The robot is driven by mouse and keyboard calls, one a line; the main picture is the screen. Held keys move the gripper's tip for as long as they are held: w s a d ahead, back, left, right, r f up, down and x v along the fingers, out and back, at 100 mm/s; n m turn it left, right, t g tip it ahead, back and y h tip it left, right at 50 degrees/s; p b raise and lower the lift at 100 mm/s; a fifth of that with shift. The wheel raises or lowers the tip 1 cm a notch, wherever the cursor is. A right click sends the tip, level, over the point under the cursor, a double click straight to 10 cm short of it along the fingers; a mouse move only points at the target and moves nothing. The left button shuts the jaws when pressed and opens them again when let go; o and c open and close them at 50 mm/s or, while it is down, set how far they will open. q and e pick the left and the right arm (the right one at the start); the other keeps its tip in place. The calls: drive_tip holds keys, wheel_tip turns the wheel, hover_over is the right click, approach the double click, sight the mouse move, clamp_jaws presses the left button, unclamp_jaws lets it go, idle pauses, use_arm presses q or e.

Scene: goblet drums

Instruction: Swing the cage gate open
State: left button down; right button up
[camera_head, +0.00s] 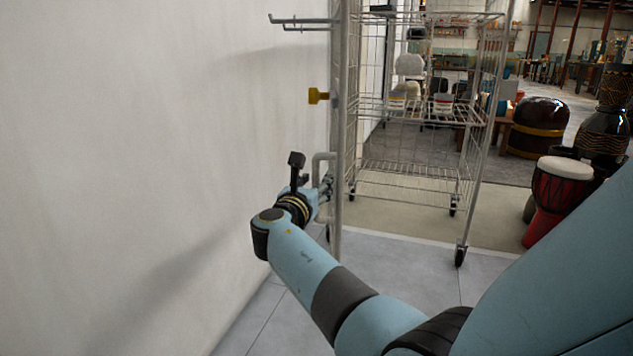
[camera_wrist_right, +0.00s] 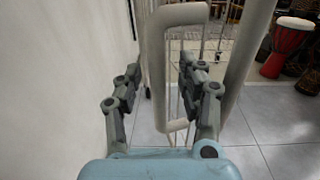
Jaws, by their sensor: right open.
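The wire cage (camera_head: 420,105) stands on casters beside the wall, seen in the head view. My right gripper (camera_head: 327,187) is open at the handle. In the right wrist view the handle (camera_wrist_right: 154,60) stands between the spread fingers of the right gripper (camera_wrist_right: 160,74), with gaps on both sides. The gate's post (camera_wrist_right: 243,65) rises right of the fingers. My left gripper is not in view.
A pale wall (camera_head: 150,120) runs close along the left. Grey hooks (camera_head: 300,21) stick out above the latch. A red goblet drum (camera_head: 557,190) and a dark drum (camera_head: 540,127) stand at the right. Tiled floor (camera_head: 430,275) in front of the cage is clear.

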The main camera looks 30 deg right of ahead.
drive_tip(key=v, duration=0.6)
drive_tip(key=shift+f, duration=0.1)
